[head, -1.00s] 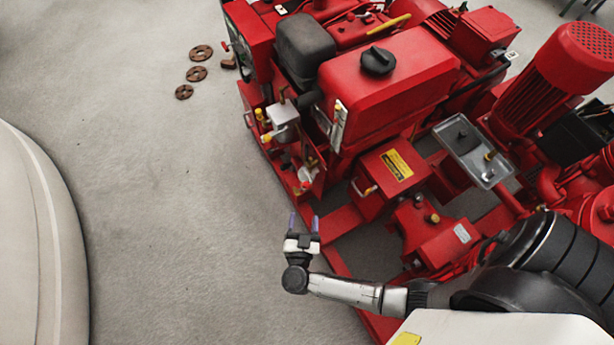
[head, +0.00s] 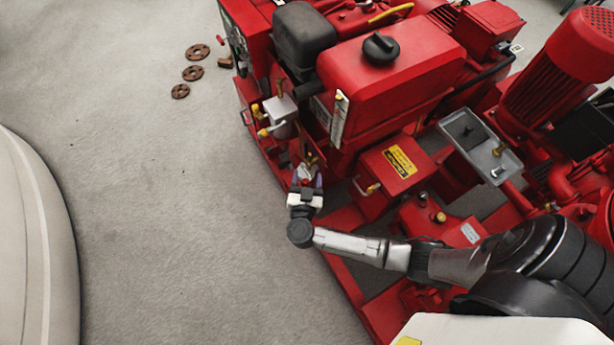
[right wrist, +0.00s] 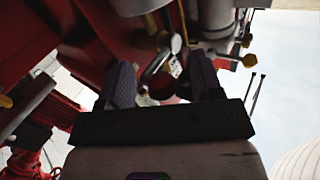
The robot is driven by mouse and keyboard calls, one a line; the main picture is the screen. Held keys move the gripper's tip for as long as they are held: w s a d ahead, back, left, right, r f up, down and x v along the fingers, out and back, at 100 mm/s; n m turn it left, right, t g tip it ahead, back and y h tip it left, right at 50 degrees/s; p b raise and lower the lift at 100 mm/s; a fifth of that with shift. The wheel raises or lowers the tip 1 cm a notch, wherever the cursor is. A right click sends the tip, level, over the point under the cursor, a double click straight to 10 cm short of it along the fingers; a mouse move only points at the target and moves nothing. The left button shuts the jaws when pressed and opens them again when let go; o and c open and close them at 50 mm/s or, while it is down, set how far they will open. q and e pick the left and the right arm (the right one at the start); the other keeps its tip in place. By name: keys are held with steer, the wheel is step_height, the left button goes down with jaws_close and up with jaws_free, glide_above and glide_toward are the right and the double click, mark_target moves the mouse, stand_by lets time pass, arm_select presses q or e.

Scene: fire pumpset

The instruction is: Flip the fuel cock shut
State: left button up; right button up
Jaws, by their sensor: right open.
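My right gripper (head: 306,183) is open, at the left side of the red engine, with its fingers around or just in front of a small fitting with brass parts (head: 312,160). In the right wrist view the two dark fingers (right wrist: 162,82) stand apart. Between and beyond them show a small metal lever (right wrist: 176,44), a white printed tag (right wrist: 174,67) and a round red part (right wrist: 163,84). The lever looks like the fuel cock's, but I cannot tell for certain. Contact with the fingers cannot be made out. My left gripper is not in view.
The red fuel tank (head: 390,75) with a black cap rises right of the gripper. A grey canister with yellow-knobbed fittings (head: 279,113) is just above it. The red base rail (head: 345,275) runs below. Rusty flanges (head: 193,73) lie on the open grey floor at left.

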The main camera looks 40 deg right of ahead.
steer(key=shift+w+d, duration=0.35)
steer(key=shift+d, duration=0.05)
steer(key=c, duration=0.9)
steer(key=shift+o, duration=0.2)
steer(key=p, duration=0.3)
steer(key=shift+r+m+h, duration=0.3)
steer(key=shift+m+h, duration=0.1)
steer(key=shift+s+f+t+p, duration=0.1)
steer(key=shift+f+t+p, duration=0.3)
steer(key=shift+p, duration=0.55)
steer(key=shift+f, duration=0.25)
steer(key=o, duration=0.9)
steer(key=shift+r, duration=0.1)
steer(key=shift+c, duration=0.2)
